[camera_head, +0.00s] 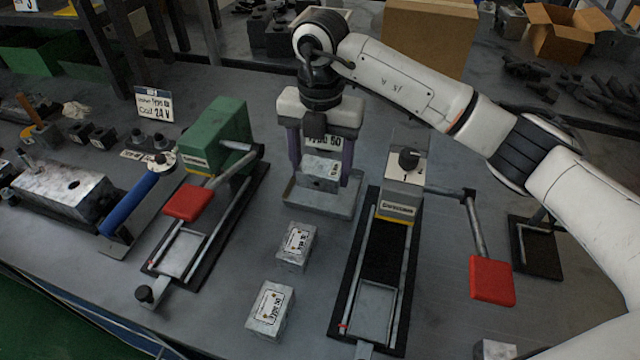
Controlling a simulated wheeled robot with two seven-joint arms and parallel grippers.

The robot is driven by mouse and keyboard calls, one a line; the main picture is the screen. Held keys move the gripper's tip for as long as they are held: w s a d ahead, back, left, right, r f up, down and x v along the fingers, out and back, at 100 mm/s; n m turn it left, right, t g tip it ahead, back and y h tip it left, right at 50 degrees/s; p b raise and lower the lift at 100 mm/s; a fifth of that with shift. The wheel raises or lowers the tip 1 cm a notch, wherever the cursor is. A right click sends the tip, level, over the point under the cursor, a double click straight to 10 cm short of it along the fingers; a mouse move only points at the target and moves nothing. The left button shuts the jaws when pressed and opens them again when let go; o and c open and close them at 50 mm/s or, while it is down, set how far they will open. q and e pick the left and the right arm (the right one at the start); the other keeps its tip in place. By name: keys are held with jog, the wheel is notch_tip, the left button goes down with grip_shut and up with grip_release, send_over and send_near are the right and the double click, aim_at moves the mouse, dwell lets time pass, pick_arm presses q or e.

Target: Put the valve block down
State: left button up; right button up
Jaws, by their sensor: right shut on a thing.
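My right gripper (322,180) points down at the middle of the bench, its two fingers closed on the sides of a grey metal valve block (321,168). The block is at a shallow grey metal tray (310,204); I cannot tell whether it touches the tray floor. A sign reading "Type 50" shows partly behind the gripper. Two more valve blocks with white labels, one (297,245) nearer the tray and one (270,308) nearer the front edge, lie on the bench. My left gripper is not in view.
A green-headed fixture (217,135) with a red-handled lever stands left of the tray. A grey-headed fixture (404,188) with a black bed and red lever pad (491,281) stands right. A blue-handled tool (129,204) is at far left. Cardboard boxes (567,31) are behind.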

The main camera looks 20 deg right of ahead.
aim_at(321, 201)
jog(key=shift+f, duration=2.85)
jog(key=shift+f, duration=0.15)
jog(key=o, duration=1.5)
notch_tip(321, 201, up, 12)
jog(key=shift+r+b, duration=0.15)
jog(key=shift+b, duration=0.15)
